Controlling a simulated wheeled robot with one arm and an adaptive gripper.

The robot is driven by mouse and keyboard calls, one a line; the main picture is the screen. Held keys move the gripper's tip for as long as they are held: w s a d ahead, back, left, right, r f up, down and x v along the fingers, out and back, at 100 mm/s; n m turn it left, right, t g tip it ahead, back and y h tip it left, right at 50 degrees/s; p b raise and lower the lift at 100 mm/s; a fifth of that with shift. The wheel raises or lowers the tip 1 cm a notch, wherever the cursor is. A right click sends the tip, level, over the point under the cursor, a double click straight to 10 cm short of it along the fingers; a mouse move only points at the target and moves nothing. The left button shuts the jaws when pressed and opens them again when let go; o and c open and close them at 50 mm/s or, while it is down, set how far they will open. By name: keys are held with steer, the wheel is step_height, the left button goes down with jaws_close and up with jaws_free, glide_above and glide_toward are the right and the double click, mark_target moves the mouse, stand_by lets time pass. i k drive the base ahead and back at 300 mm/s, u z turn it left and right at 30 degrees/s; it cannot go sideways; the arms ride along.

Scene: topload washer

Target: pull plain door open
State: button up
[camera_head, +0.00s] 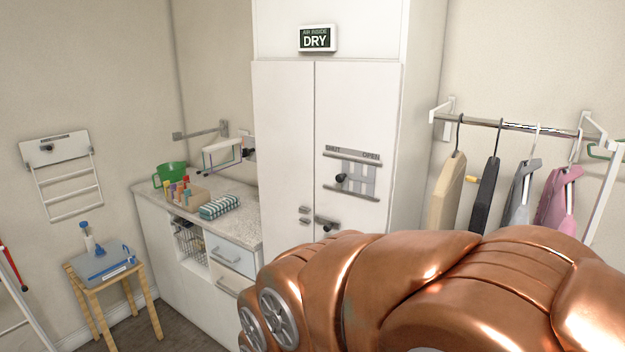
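A tall white cabinet (424,110) stands in the middle of the view with two doors side by side. The left door (283,140) has a plain, blank face and looks shut, flush with the other door. The right door (362,100) carries a grey slider plate (357,179) with a dark knob, marked SHUT and OPEN. Small grey fittings (305,213) sit low by the left door's inner edge. A dark knob on a grey latch (327,224) sits low on the right door. My copper arm covers the lower right and hides the cabinet's bottom. My gripper is out of view.
A counter (160,196) with drawers stands left of the cabinet, holding a green cup (170,176) and a folded checked cloth (220,207). A small wooden stool (105,290) stands at the left. A rail (510,126) with hanging clothes is on the right wall. Some floor shows between stool and counter.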

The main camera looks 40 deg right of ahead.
mark_target(284, 91)
steer(key=u, duration=0.55)
steer(key=k, duration=0.65)
steer(key=u, duration=0.75)
steer(key=i, duration=1)
steer(key=z, duration=0.8)
